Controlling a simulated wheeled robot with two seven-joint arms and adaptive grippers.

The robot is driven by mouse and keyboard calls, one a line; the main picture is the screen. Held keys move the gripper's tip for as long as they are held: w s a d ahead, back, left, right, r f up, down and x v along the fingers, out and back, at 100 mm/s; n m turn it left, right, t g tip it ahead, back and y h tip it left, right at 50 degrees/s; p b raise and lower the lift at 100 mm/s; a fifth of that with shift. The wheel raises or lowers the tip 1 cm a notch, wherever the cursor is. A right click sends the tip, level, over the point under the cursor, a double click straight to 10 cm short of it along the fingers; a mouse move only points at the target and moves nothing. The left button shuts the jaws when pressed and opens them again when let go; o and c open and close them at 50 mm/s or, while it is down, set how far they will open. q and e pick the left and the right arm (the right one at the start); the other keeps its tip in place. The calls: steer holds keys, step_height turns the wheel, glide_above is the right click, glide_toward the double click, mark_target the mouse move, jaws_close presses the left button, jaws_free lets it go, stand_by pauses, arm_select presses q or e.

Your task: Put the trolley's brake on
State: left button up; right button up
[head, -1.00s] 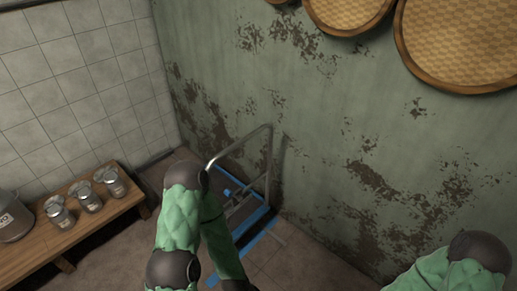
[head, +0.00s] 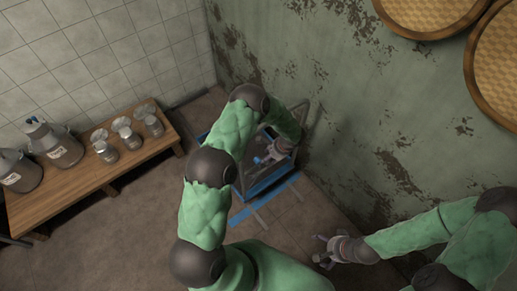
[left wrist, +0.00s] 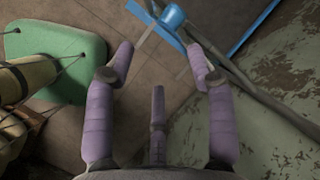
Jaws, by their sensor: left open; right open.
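The trolley (head: 302,118) stands against the green wall, with a metal handle frame and a low blue-edged base. My left arm reaches over it and hides much of it. My left gripper (head: 266,156) is low over the trolley, open and empty. In the left wrist view, its fingers (left wrist: 160,55) are spread. A blue knob (left wrist: 172,16) lies just beyond and between the fingertips, apart from them. Grey bars run beside it. Which part is the brake I cannot tell for sure. My right gripper (head: 325,251) is open and empty above the floor, right of the trolley.
A wooden bench (head: 95,180) along the tiled wall holds metal cans (head: 60,148) and several small canisters (head: 125,130). Blue tape (head: 264,200) marks the floor before the trolley. Round woven trays (head: 430,12) hang on the green wall. Floor between bench and tape is clear.

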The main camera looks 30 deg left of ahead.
mark_target(259, 160)
arm_select(q)
steer(key=b+x, duration=0.1)
steer(key=x, duration=0.2)
steer(key=a+b+x, duration=0.1)
steer(key=x, duration=0.3)
steer(key=w+b+x, duration=0.1)
steer(key=x, duration=0.3)
steer(key=shift+a+r+b, duration=0.1)
steer(key=shift+a+b, duration=0.25)
steer(key=shift+b, duration=0.05)
jaws_close()
